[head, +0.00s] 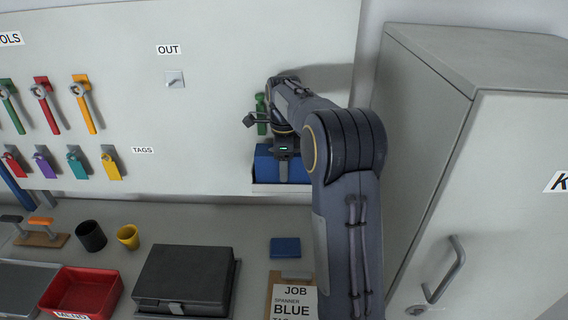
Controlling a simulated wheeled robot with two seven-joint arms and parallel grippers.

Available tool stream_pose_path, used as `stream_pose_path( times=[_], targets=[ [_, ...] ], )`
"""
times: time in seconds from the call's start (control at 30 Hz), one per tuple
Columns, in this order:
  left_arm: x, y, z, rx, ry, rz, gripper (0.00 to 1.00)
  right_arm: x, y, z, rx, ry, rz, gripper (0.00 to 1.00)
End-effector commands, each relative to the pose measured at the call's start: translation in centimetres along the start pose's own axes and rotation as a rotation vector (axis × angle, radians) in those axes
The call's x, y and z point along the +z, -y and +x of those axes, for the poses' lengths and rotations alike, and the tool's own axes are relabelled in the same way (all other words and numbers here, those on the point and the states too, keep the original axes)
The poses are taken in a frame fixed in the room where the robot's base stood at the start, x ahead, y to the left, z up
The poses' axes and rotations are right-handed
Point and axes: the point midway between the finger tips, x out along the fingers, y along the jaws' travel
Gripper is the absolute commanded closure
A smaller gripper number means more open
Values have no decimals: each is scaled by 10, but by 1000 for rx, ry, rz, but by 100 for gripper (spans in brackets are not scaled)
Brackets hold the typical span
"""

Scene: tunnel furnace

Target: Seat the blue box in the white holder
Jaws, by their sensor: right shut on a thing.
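The blue box (265,167) is at the lower right of the wall board. My right gripper (283,172) is in front of it, pointing away from me, and is shut on it. The white holder (282,189) shows as a thin pale ledge just under the box. The box appears in or right at the holder; I cannot tell whether it rests fully down in it. My gripper and forearm hide part of the box and its right side. My left gripper is out of view.
A green item (261,108) hangs behind my right arm. A grey cabinet (430,120) stands close on the right. On the bench are a flat blue piece (286,247), a clipboard (294,300), a dark case (190,272) and a red bin (83,289).

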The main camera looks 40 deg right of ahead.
Motion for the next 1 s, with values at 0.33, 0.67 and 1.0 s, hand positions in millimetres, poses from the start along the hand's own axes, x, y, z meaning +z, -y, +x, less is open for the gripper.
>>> stream_pose_path(
  times=[0.33, 0.67, 1.0],
  targets=[
    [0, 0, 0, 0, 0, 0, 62, 0, 0, -1, -1, 1, 0, 22],
    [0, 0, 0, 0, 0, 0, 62, 0, 0, -3, -1, 0, 0, 20],
    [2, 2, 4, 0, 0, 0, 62, 0, 1, -55, -4, 1, 0, 20]
  ],
)
